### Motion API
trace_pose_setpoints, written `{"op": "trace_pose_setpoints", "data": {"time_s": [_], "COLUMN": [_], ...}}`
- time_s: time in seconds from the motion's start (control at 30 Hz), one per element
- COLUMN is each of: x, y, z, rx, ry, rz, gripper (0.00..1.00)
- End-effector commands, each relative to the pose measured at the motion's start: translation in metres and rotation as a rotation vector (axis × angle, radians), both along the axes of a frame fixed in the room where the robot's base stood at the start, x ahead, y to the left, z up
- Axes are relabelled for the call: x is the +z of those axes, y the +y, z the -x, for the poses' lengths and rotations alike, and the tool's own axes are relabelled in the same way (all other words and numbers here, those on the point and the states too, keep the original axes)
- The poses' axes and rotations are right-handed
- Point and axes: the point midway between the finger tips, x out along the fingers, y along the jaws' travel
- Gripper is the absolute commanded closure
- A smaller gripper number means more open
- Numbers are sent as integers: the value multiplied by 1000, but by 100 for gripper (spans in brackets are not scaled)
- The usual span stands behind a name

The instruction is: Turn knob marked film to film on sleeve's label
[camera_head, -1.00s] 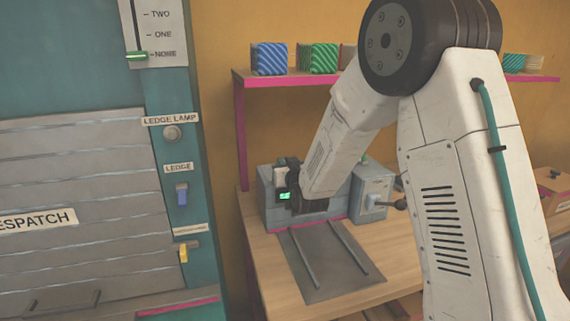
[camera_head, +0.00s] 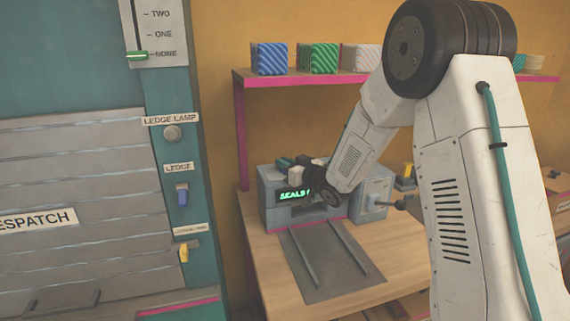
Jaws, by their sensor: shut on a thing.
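The grey press (camera_head: 268,212) stands on the wooden bench, with a lit green display (camera_head: 290,195) reading "SEALS" and partly covered. My gripper (camera_head: 296,164) is at the top front of the press, just above the display. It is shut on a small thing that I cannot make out. A small greenish-grey piece shows at its tips. My wrist and forearm hide the middle of the press. No knob marked film and no sleeve label can be read.
A side box (camera_head: 373,190) with a dark-ended lever (camera_head: 400,204) stands at the press's right. A railed plate (camera_head: 322,270) lies in front. Striped blocks (camera_head: 269,58) sit on the pink-edged shelf above. The teal despatch panel (camera_head: 185,140) is at left.

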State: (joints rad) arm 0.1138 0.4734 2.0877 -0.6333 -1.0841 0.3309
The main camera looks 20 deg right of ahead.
Motion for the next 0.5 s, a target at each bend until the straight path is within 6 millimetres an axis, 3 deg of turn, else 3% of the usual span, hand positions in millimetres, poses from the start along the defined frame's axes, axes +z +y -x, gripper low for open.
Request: {"op": "trace_pose_setpoints", "data": {"time_s": [0.5], "x": [0], "y": [-1], "z": [0], "rx": [192], "ry": [0], "rz": [0], "gripper": [100]}}
